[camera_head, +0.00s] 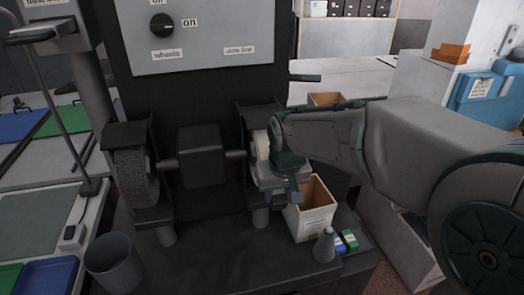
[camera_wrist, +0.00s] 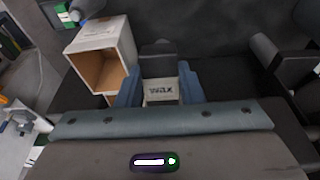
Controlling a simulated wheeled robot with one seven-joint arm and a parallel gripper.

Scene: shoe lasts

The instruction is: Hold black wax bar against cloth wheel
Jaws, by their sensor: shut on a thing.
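The pale cloth wheel (camera_head: 261,146) is on the right side of the grinding machine, partly hidden by my gripper (camera_head: 279,184). In the wrist view my gripper (camera_wrist: 160,86) has its blue fingers closed on both sides of the wax bar. The black wax bar (camera_wrist: 158,62) has a dark end and a pale band marked "WAX" between the fingers. My gripper is right at the front of the cloth wheel in the head view. The bar is mostly hidden there, and I cannot tell whether it touches the wheel.
A dark wire-like wheel (camera_head: 135,175) is on the machine's left. A knob (camera_head: 162,23) sits on the grey panel above, near "ON" labels. An open box (camera_head: 312,212), a grey cone (camera_head: 325,245) and small green and blue blocks stand right of my gripper. A grey bin (camera_head: 112,262) stands front left.

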